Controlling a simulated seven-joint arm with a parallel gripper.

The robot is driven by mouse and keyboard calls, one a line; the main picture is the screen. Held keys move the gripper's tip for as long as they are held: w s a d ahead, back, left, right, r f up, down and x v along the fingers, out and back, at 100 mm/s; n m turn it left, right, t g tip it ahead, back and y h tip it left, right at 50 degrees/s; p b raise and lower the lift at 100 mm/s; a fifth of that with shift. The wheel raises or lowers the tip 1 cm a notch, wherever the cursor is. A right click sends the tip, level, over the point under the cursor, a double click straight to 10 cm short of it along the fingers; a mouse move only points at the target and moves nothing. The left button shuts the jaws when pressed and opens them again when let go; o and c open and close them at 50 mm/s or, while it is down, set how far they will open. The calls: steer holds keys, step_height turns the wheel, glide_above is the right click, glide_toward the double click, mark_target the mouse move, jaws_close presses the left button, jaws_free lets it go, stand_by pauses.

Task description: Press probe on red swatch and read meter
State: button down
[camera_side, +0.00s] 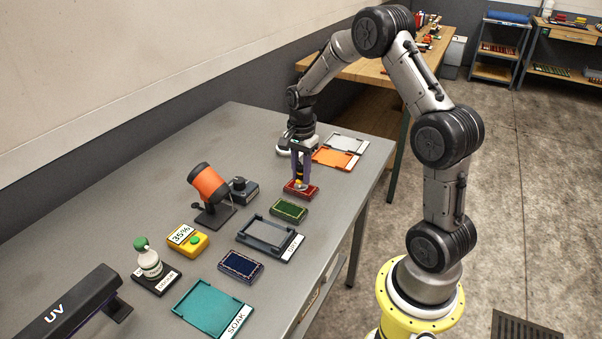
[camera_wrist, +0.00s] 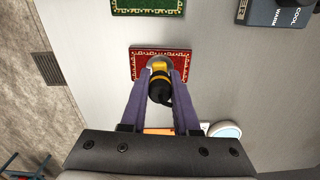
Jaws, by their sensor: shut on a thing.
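The red swatch (camera_side: 311,191) lies on the grey table under my gripper (camera_side: 301,172). In the wrist view the red swatch (camera_wrist: 139,66) has a pale patterned border. My gripper (camera_wrist: 161,82) is shut on the probe (camera_wrist: 160,92), a black body with a yellow band. The probe points down over the swatch's middle, its tip at or very near the surface; I cannot tell contact for certain. A round pale rim shows around the tip. A yellow box (camera_side: 190,243) with a green button and a display reading 35% stands left of the swatches.
A green swatch (camera_side: 289,210) and a blue swatch (camera_side: 240,266) lie nearby. A grey tray (camera_side: 287,252), a teal SOAK tray (camera_side: 205,310) and an orange tray (camera_side: 335,158) are around. An orange-black dryer (camera_side: 208,183), a bottle (camera_side: 149,262) and a UV lamp (camera_side: 68,307) stand left.

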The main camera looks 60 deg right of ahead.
steer(key=shift+r, duration=3.5)
